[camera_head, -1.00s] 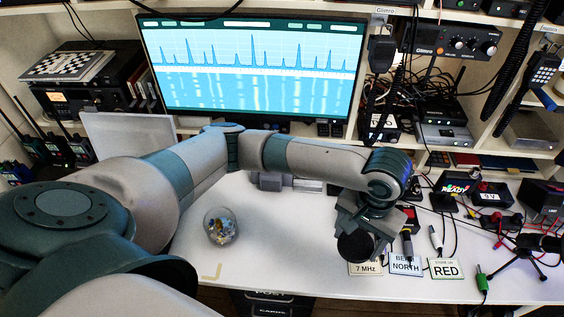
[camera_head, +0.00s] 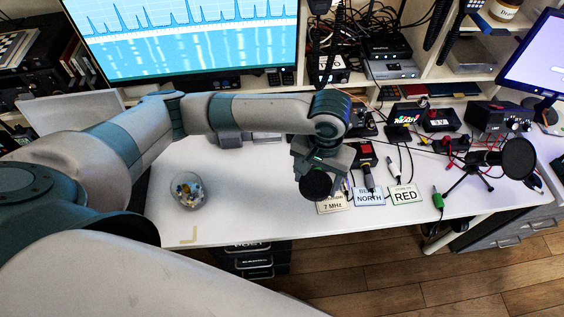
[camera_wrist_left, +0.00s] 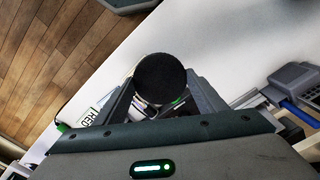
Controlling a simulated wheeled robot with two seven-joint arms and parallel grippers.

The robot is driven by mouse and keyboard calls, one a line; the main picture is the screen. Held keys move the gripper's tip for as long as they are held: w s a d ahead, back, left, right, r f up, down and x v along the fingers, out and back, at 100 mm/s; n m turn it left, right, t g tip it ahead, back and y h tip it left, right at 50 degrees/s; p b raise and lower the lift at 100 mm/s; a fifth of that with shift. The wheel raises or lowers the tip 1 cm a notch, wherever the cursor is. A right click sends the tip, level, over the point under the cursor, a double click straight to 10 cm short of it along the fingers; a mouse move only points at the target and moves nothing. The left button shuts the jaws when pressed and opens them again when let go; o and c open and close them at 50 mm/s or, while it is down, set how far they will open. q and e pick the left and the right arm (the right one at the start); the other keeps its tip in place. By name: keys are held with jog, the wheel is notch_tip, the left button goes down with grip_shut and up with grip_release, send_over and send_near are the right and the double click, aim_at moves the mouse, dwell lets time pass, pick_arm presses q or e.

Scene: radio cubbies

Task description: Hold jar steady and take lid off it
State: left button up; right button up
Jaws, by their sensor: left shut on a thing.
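The round glass jar (camera_head: 187,190) stands on the left part of the white desk, with small coloured pieces inside. No lid shows on it. My left gripper (camera_head: 318,170) is well to the right of the jar, above the desk by the label cards. It is shut on a dark round lid (camera_head: 316,186). In the left wrist view the lid (camera_wrist_left: 160,77) sits as a black disc between the two fingers. My right gripper is not in view, and nothing is seen holding the jar.
Cards reading 7 MHz (camera_head: 333,205), NORTH (camera_head: 370,197) and RED (camera_head: 405,194) lie near the front edge. A microphone on a tripod (camera_head: 478,165) stands at the right. A monitor (camera_head: 190,35) is behind. The desk between jar and cards is clear.

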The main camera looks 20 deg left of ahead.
pick_arm(q)
jog(key=p, duration=0.1)
send_over(290, 183)
notch_tip(290, 183, down, 5)
jog(key=shift+a+f, duration=0.1)
jog(key=shift+f, duration=0.05)
jog(key=shift+f+p, duration=0.7)
jog(key=shift+f, duration=1.3)
jog(key=shift+f, duration=0.15)
jog(key=o, duration=1.1)
jog(key=shift+o, duration=0.2)
